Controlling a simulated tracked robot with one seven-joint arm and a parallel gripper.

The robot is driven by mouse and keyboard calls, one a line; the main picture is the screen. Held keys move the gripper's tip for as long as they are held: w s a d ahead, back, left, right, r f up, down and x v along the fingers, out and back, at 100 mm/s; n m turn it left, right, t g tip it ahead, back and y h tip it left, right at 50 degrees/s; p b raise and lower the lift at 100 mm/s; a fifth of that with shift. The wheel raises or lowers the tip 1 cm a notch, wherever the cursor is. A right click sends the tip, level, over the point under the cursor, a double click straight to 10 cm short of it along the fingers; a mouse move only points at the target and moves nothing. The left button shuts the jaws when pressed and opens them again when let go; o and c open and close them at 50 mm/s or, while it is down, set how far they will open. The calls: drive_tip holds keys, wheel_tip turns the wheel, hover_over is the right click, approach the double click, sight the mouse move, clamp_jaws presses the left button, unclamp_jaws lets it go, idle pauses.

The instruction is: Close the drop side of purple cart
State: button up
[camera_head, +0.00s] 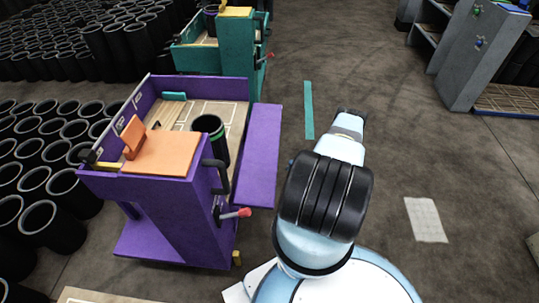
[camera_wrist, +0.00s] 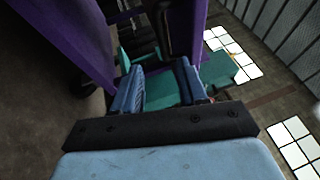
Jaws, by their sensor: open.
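The purple cart (camera_head: 175,190) stands left of centre in the head view. Its drop side (camera_head: 259,155) is a purple panel lowered outward on the cart's right, away from the bed. A lever with a red knob (camera_head: 236,213) sticks out from the near end block. A black sleeve with a green band (camera_head: 208,140) stands in the bed. My arm reaches forward to the right of the drop side, apart from it in the picture. In the wrist view my gripper (camera_wrist: 160,90) is open, with nothing visible between its fingers. Purple panels (camera_wrist: 72,45) show beyond it.
A teal cart (camera_head: 235,45) stands behind the purple one. Many black sleeves (camera_head: 45,220) crowd the left. A grey shelf unit (camera_head: 475,55) stands at upper right. The floor right of my arm is clear, apart from a flat white sheet (camera_head: 426,220).

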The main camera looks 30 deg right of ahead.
drive_tip(key=x, duration=1.3)
drive_tip(key=shift+w, duration=0.15)
drive_tip(key=shift+c, duration=0.2)
clamp_jaws()
